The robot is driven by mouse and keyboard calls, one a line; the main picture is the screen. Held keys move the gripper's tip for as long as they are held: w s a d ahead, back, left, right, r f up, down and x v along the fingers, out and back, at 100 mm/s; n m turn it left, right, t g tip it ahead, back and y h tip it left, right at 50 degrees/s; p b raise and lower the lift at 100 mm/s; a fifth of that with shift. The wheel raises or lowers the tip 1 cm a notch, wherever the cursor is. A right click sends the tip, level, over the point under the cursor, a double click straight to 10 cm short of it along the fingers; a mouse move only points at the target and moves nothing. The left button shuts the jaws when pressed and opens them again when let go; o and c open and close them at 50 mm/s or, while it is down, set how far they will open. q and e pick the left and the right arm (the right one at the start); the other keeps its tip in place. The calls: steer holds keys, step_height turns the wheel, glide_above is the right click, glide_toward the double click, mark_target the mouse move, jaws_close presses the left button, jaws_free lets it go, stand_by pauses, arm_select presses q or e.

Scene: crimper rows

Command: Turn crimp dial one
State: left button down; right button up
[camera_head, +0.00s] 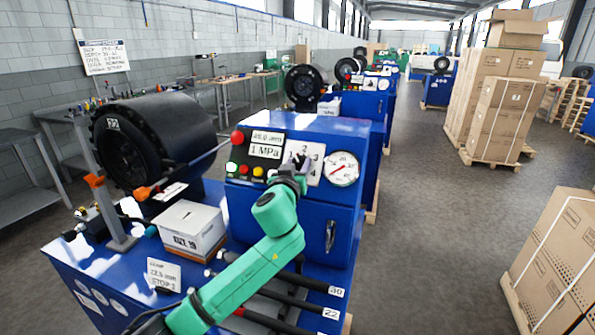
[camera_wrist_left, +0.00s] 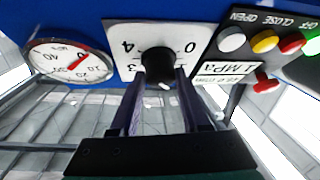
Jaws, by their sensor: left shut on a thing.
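The crimp dial is a black knob (camera_wrist_left: 158,62) on a white plate (camera_head: 317,172) with printed numbers, on the front of the blue control box. My left gripper (camera_head: 299,169) reaches up to it from below, at the end of my green arm. In the left wrist view the two dark fingers (camera_wrist_left: 157,82) stand on either side of the knob, shut on it. A small white mark shows on the knob near the fingers. My right gripper is not in view.
A round pressure gauge (camera_head: 342,169) sits right of the dial plate. Left of it are a display reading 1 MPa (camera_head: 265,151) and coloured buttons (camera_head: 245,169). A black crimper head (camera_head: 160,135) and a white box (camera_head: 190,229) stand further left. Cartons (camera_head: 557,250) stand across the aisle.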

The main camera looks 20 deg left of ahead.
arm_select(q)
steer(key=n+b, duration=0.1)
steer(key=n+y+b, duration=0.1)
steer(key=n+b, duration=0.1)
steer(key=n+g+y+b, duration=0.1)
steer(key=shift+d+f, duration=0.25)
steer(key=shift+f, duration=0.05)
steer(key=n+y+b, duration=0.1)
steer(key=n, duration=0.1)
steer(key=shift+d+r+n+g+y+b, duration=0.1)
steer(key=shift+r+n+g+y+b, duration=0.05)
steer(key=shift+n+g+y+b, duration=0.25)
steer(key=shift+r+n+g+y, duration=0.15)
steer(key=shift+n+g+y, duration=0.25)
steer(key=shift+n, duration=0.6)
steer(key=shift+w+r+n+g+y, duration=0.1)
steer(key=shift+r+n+g+y, duration=0.15)
steer(key=shift+n+g, duration=0.45)
steer(key=shift+n+g+y, duration=0.3)
steer(key=shift+n+y, duration=0.05)
steer(key=shift+n, duration=0.95)
steer(key=shift+c, duration=1.9)
jaws_free()
